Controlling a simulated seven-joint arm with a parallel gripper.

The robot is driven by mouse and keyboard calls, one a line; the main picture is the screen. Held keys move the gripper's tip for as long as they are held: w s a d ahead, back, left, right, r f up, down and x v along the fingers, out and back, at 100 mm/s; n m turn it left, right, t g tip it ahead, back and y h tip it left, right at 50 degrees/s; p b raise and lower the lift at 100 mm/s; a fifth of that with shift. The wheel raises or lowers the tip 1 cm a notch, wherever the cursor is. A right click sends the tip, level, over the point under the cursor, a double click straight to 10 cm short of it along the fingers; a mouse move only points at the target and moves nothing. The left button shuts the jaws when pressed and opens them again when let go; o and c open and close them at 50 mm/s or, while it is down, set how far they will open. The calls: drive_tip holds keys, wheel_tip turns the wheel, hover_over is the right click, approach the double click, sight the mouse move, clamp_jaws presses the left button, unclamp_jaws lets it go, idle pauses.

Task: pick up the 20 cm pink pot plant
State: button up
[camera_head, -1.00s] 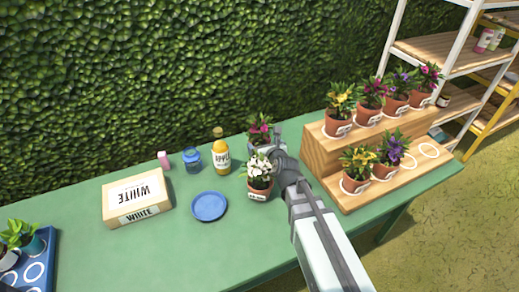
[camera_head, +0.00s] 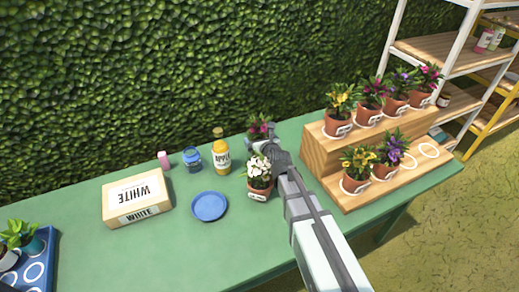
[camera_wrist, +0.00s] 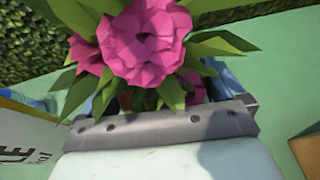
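The pink pot plant (camera_head: 259,127) stands at the back of the green table, behind the white-flowered pot plant (camera_head: 260,172). Its pot is mostly hidden by my gripper and the white plant. My gripper (camera_head: 262,142) is low at the pink plant, close beside and above the white one. In the wrist view the pink flowers (camera_wrist: 145,40) and green leaves fill the upper middle. The blue-grey fingers of my gripper (camera_wrist: 168,88) show partly at either side of the plant, spread apart. Contact with the pot is hidden.
A yellow bottle (camera_head: 221,157), blue jar (camera_head: 192,158) and blue plate (camera_head: 209,206) stand left of the plants. A white-labelled box (camera_head: 137,196) lies further left. A wooden stepped stand (camera_head: 321,158) with several potted flowers is close on the right.

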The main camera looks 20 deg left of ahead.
drive_tip(key=c, duration=0.5)
drive_tip(key=shift+r, duration=0.15)
